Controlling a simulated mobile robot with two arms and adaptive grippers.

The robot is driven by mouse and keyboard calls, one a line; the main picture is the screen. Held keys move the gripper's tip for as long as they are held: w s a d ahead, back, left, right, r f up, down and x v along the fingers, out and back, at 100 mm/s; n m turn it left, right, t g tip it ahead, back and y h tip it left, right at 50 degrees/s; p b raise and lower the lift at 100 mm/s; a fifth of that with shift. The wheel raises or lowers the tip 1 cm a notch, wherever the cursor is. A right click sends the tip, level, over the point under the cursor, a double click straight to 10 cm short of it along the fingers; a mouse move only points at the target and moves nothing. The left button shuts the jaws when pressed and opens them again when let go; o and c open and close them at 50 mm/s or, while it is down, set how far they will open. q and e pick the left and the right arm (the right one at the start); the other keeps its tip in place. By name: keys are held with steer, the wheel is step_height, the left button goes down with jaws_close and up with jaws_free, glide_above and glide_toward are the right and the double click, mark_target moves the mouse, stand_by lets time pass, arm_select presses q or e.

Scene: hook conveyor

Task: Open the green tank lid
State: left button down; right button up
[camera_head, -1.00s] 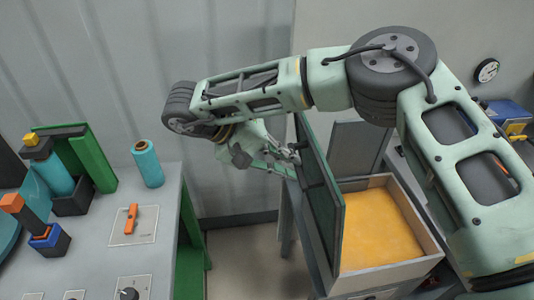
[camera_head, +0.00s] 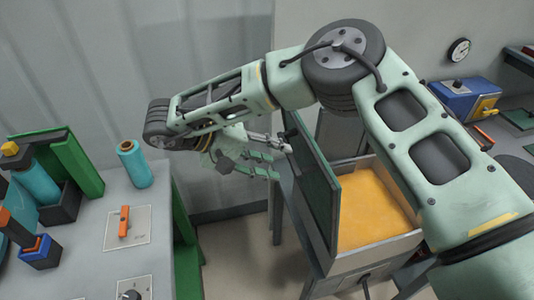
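The green tank lid (camera_head: 318,188) is a dark green panel standing up on the left side of the tank (camera_head: 380,250). It is raised clear of the opening, so the yellow-orange contents (camera_head: 372,208) show. My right arm comes in from the right and reaches over the tank. My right gripper (camera_head: 278,158) is on the left, outer side of the lid, close to its far upper edge. Its fingers look spread with nothing between them. I cannot tell whether a finger touches the lid. My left gripper is not in view.
A grey workbench (camera_head: 150,265) with a teal roll (camera_head: 134,163) and an orange-handled switch (camera_head: 124,222) stands at the left. Bare floor (camera_head: 235,250) lies between bench and tank. A blue box (camera_head: 465,98) sits at the back right.

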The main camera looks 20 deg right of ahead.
steer(key=shift+o, duration=0.7)
steer(key=shift+s+d+f, duration=0.2)
steer(key=shift+d+f, duration=0.2)
steer(key=shift+f, duration=0.3)
steer(key=v, duration=0.8)
steer(key=shift+w+d+r, duration=0.15)
steer(key=shift+w+r, duration=0.1)
steer(key=shift+r, duration=0.15)
